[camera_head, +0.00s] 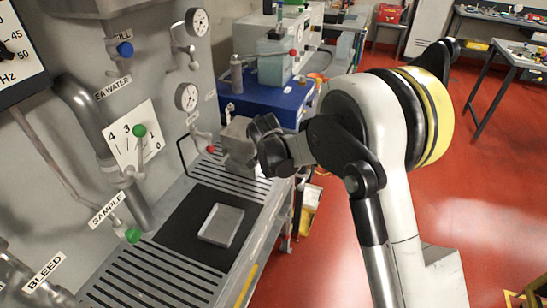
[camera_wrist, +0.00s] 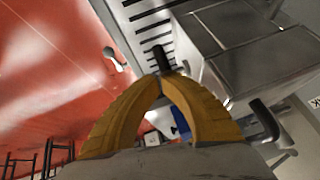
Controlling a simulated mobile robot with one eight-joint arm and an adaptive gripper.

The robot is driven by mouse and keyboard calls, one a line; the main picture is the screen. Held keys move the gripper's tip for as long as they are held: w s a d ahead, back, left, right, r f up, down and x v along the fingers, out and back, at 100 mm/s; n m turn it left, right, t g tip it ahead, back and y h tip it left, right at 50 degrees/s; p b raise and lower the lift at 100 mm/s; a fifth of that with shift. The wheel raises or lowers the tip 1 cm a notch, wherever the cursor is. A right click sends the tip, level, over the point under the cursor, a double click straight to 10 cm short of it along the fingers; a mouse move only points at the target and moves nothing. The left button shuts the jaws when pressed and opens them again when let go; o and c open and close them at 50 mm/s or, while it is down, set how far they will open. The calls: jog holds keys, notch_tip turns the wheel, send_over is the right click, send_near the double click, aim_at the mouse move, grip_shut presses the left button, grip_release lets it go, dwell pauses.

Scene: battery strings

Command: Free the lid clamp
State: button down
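A grey metal box (camera_head: 238,147) stands on the bench in the head view, and its lid and body show large in the wrist view (camera_wrist: 265,60). A short dark handle (camera_wrist: 161,57), which looks like the lid clamp's, sticks out beside the box at my fingertips. My gripper (camera_wrist: 163,78) has its yellow fingers drawn together at the tips, and they appear closed around this handle. In the head view my dark gripper (camera_head: 268,145) is right beside the box. The fingertip contact and the rest of the clamp are hidden there.
A shallow grey tray (camera_head: 222,225) lies on a black mat on the slotted bench. Pipes, gauges and a green-knobbed valve (camera_head: 139,131) line the panel at left. A blue case (camera_head: 265,100) stands behind the box. Red floor is open at right.

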jog(key=shift+s+a+f+t+b, duration=0.1)
jog(key=shift+s+f+t+b, duration=0.2)
jog(key=shift+f+t+b, duration=0.25)
dwell(0.4)
